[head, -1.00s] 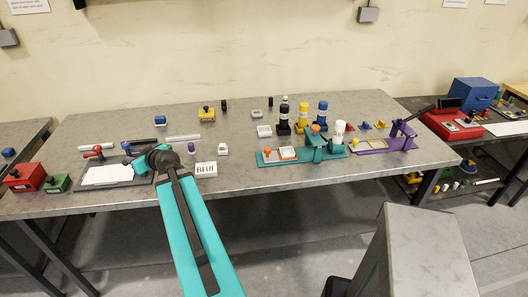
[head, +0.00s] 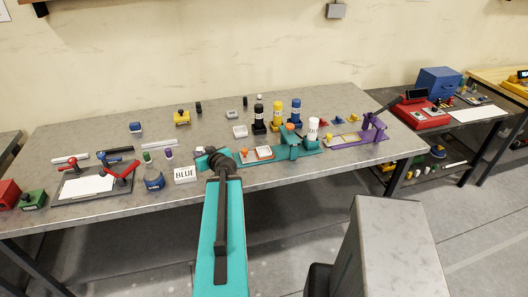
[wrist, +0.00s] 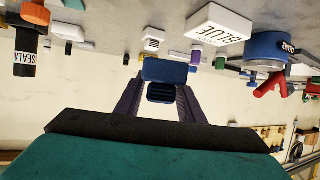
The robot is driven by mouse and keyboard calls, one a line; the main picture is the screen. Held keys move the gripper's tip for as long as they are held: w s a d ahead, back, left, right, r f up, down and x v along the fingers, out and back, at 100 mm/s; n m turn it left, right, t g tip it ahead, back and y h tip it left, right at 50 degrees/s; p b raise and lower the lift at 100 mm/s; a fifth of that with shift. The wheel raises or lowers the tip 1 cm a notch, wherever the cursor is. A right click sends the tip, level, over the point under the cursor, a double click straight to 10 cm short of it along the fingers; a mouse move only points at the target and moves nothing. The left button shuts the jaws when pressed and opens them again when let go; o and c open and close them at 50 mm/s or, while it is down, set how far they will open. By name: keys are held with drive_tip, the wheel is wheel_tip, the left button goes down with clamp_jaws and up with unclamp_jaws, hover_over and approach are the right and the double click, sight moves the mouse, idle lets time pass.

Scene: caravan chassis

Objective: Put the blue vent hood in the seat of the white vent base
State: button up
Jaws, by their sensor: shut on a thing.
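My gripper (wrist: 166,100) is shut on the blue vent hood (wrist: 165,72) and holds it above the table. The hood shows dark slats on its near side. The white vent base, which looks to be the small white slotted block (wrist: 153,40), stands on the table beyond the hood in the wrist view, apart from it. In the head view my gripper (head: 212,157) is over the table's front part, right of the BLUE sign. The arm hides the hood there and most of the white block. The base's seat cannot be made out.
The BLUE sign (head: 185,174) and a blue-banded jar (head: 154,179) stand left of my gripper. The teal station (head: 290,146) is close on its right. Bottles (head: 277,116) and two pale blocks (head: 240,131) stand farther back. A grey tray (head: 70,194) lies at left.

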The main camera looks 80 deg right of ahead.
drive_tip(key=s+d+f+m+g, duration=0.1)
drive_tip(key=s, duration=0.5)
drive_tip(key=s+d+m+g+h+p, duration=0.1)
drive_tip(key=s, duration=0.6)
drive_tip(key=s+d+f+m+g+h+p, duration=0.1)
drive_tip(key=s+d, duration=0.1)
drive_tip(key=s, duration=0.4)
drive_tip(key=shift+s+d+f, duration=0.1)
drive_tip(key=shift+s+f, duration=0.2)
drive_tip(key=shift+w, duration=0.15)
